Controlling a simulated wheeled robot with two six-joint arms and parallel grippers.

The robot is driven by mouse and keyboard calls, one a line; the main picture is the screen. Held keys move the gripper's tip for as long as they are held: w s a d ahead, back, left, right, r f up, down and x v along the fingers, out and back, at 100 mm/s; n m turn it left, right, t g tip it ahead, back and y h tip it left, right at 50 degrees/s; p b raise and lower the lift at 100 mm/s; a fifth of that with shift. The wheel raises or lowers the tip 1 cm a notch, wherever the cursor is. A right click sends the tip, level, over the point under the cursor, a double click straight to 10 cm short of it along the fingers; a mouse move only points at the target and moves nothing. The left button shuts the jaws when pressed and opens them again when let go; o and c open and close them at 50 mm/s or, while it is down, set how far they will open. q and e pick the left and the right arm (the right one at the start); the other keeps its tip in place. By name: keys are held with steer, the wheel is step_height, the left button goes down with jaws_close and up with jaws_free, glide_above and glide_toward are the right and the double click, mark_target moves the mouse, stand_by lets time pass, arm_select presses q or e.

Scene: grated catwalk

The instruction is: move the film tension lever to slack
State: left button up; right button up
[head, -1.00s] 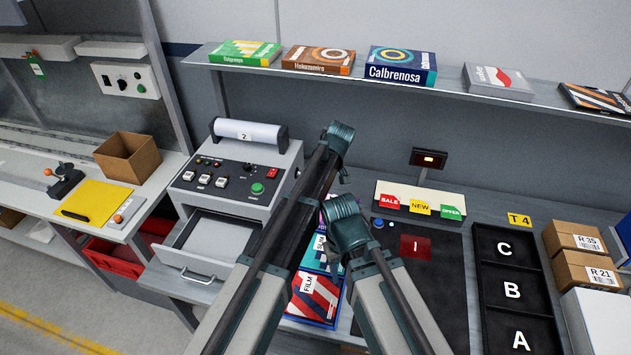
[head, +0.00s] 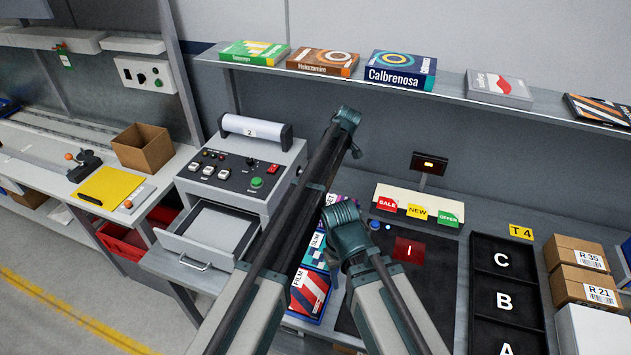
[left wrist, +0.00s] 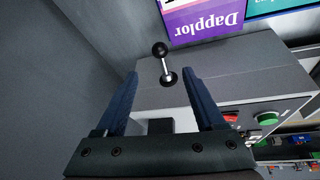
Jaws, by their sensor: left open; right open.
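The film tension lever (left wrist: 164,62), a short metal rod with a black ball, stands out from the grey side of the wrapping machine (left wrist: 235,70) in the left wrist view. My left gripper (left wrist: 160,75) is open and empty, its two blue fingers pointing at the lever. The lever's foot shows between the fingertips, and the ball shows past them; no contact is visible. In the head view the machine (head: 277,180) is left of my arms, which hide the lever and my left gripper. My right gripper (head: 343,235) is open; its fingers are hard to make out there.
The machine's drawer (head: 215,228) stands open at its front. Film boxes (head: 310,293) lie close to its right side, behind my arms. A dark mat (head: 428,275) and a lettered tray (head: 505,298) are further right. A shelf (head: 450,90) with boxes runs above.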

arm_select(q)
steer(key=b+x, duration=1)
steer(key=x, duration=0.2)
arm_select(e)
step_height(320, 180, down, 11)
arm_select(q)
steer(key=shift+r, duration=0.1)
jaws_close()
arm_select(e)
steer(key=shift+r, duration=0.1)
